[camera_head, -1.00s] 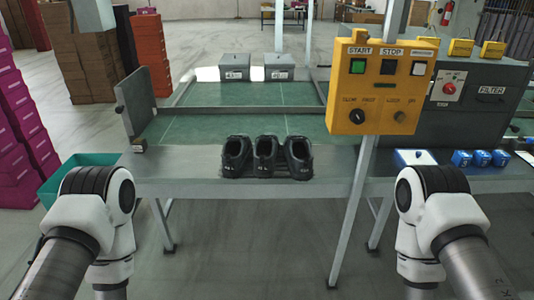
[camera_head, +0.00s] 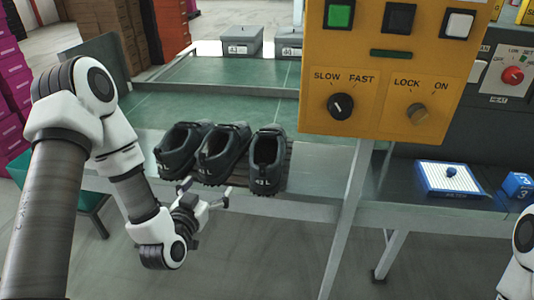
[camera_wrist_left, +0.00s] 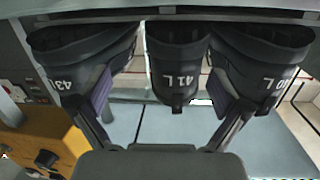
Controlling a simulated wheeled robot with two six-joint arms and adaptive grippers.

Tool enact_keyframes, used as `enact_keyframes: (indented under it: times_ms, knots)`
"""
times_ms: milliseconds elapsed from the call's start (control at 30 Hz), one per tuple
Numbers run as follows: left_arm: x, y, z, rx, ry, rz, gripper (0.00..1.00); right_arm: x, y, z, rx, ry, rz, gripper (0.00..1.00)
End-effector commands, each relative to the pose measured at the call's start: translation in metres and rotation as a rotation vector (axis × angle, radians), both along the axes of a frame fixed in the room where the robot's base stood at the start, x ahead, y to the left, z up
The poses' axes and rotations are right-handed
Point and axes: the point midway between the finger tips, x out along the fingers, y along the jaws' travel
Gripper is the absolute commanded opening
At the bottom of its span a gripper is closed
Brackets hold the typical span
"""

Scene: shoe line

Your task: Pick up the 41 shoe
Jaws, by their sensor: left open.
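Three dark shoes stand side by side on the near edge of the line. In the left wrist view the middle shoe, the 41 shoe (camera_wrist_left: 178,70), shows "41 L" on its heel; it is also the middle one in the head view (camera_head: 223,155). A shoe marked 43 (camera_wrist_left: 75,60) and one with a partly cut-off label (camera_wrist_left: 262,62) flank it. My left gripper (camera_head: 205,191) is open and empty at the heel end of the shoes. In the left wrist view its fingers (camera_wrist_left: 160,96) are spread to either side of the 41 heel, close to the neighbouring shoes. My right gripper is out of view.
An orange control box (camera_head: 395,70) on a post stands right of the shoes. Grey boxes (camera_head: 241,42) stand at the back. The green surface (camera_head: 225,72) behind the shoes is clear.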

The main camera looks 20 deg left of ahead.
Motion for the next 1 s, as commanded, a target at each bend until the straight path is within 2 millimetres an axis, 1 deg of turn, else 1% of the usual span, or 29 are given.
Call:
enact_keyframes:
  times_ms: [33,100,200,267,367,567,700,800,1000]
  knots:
    - [0.002,0.008,-0.007,-0.017,-0.031,0.021,1.0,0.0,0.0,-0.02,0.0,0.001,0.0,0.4]
    - [0.004,0.015,-0.003,-0.033,-0.065,0.042,1.0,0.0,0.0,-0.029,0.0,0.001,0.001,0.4]
    - [0.006,0.021,0.004,-0.046,-0.099,0.057,1.0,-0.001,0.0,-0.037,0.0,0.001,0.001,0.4]
    - [0.009,0.022,0.007,-0.047,-0.11,0.058,1.0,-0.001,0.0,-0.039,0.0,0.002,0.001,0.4]
    - [0.02,0.023,0.011,-0.044,-0.118,0.055,1.0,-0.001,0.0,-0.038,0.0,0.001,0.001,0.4]
    - [0.047,0.029,0.011,-0.045,-0.115,0.056,1.0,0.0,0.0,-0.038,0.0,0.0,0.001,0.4]
    - [0.072,0.035,0.011,-0.044,-0.114,0.055,1.0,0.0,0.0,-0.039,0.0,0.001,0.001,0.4]
    - [0.083,0.037,0.011,-0.045,-0.113,0.056,1.0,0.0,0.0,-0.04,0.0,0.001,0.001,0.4]
    - [0.085,0.037,0.01,-0.048,-0.11,0.056,1.0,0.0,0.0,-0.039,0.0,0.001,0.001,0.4]
